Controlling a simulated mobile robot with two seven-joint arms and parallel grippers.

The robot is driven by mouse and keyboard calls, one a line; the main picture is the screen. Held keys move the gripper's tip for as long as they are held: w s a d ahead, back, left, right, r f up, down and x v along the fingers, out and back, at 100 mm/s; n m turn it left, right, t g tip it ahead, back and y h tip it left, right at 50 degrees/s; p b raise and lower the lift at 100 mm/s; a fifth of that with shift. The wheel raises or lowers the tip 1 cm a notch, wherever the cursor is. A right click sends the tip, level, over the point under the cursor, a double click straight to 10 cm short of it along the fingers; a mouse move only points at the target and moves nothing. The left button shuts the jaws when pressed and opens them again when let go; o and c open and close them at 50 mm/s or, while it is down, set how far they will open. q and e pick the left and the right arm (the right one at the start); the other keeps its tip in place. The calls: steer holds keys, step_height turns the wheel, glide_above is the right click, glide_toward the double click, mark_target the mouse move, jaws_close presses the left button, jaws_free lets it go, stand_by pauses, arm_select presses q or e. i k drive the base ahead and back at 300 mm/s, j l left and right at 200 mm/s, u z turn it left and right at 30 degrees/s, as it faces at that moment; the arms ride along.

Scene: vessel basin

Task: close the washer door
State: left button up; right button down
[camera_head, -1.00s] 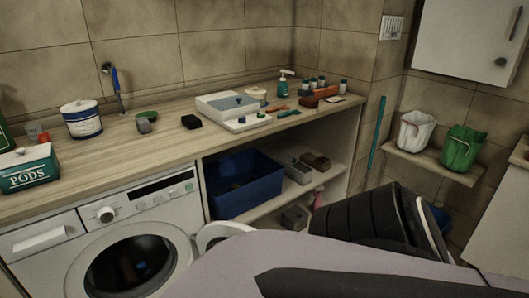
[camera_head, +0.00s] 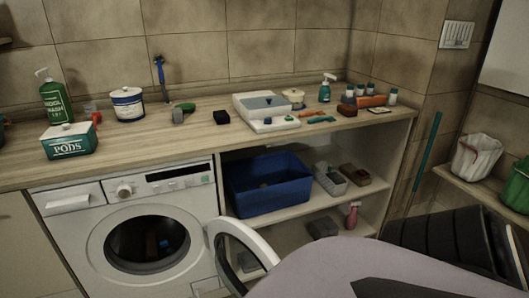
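The white washing machine (camera_head: 96,236) stands under the counter at the left. Its round drum opening (camera_head: 147,243) is dark, with something blue and pale inside. The washer door (camera_head: 247,247) is open, swung out to the right of the opening, a white ring around dark glass. A large grey-lilac part of my own arm covers the lower right and hides the door's lower right side. Neither gripper shows, so I cannot tell whether anything touches the door.
A wooden counter (camera_head: 200,146) above holds a PODS box (camera_head: 69,143), bottles and small items. A blue bin (camera_head: 268,184) sits on the open shelf right of the washer. A black ribbed container (camera_head: 440,236) stands at the lower right.

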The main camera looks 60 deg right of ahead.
mark_target(253, 242)
steer(key=k+l, duration=0.2)
steer(key=l, duration=0.15)
steer(key=k+l+u, duration=0.1)
steer(key=k+l, duration=0.1)
steer(key=l, duration=0.35)
steer(key=k+l+u, duration=0.1)
steer(key=l, duration=0.3)
steer(key=k+l, duration=0.1)
steer(key=l, duration=0.35)
steer(key=k+l, duration=0.1)
steer(key=l, duration=0.35)
steer(key=l+u, duration=0.1)
steer(key=l, duration=1)
steer(key=l+u, duration=0.25)
steer(key=l, duration=0.75)
steer(key=k+l+u, duration=0.2)
steer(key=l, duration=0.8)
steer(key=i, duration=0.1)
